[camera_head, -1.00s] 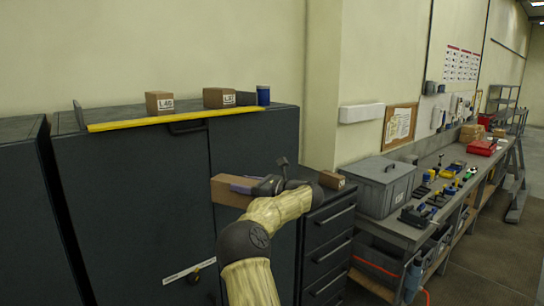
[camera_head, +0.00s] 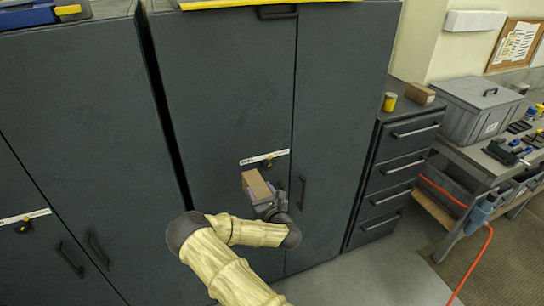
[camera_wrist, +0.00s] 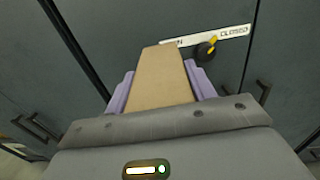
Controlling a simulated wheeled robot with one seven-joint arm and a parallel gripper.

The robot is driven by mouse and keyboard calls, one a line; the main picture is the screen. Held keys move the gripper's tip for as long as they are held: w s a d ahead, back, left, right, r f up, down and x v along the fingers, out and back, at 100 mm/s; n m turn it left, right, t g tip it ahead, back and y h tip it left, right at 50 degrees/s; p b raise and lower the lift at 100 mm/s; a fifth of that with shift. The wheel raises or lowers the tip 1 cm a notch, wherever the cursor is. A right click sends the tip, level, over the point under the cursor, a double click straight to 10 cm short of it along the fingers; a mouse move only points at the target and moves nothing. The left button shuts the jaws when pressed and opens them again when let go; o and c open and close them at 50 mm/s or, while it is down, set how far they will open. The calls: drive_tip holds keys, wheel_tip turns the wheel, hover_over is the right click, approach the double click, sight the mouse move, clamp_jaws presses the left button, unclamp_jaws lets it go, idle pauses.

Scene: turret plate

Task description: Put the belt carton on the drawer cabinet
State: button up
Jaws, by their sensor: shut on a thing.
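A brown carton (camera_head: 257,186) is held in front of the dark cabinet doors in the head view. My gripper (camera_head: 264,194) is shut on it. In the wrist view the carton (camera_wrist: 163,78) stands between the two purple fingers of my gripper (camera_wrist: 160,92). No label shows on the faces in view, so I cannot read which carton it is. The grey drawer cabinet (camera_head: 398,158) stands to the right of the tall cabinet, well apart from the carton. On its top are a small brown box (camera_head: 420,93) and a yellow can (camera_head: 389,102).
The tall dark cabinet (camera_head: 338,110) has a door handle (camera_head: 302,193) and a latch knob (camera_wrist: 206,50) close to my gripper. A grey lidded bin (camera_head: 482,106) stands on the workbench at right. An orange hose (camera_head: 470,262) hangs down to the floor. Open floor lies before the drawers.

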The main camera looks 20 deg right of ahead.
drive_tip(key=s+a+f+b, duration=0.1)
drive_tip(key=s+f+b, duration=0.3)
drive_tip(key=f, duration=0.3)
drive_tip(key=s+a+f+m+h+b, duration=0.1)
drive_tip(key=s+f+b, duration=0.3)
drive_tip(key=f, duration=0.4)
drive_tip(key=s+a+f+h+b, duration=0.1)
drive_tip(key=s+f+b, duration=0.3)
drive_tip(key=f+b, duration=0.2)
drive_tip(key=shift+a+f, duration=0.35)
drive_tip(key=shift+f, duration=0.35)
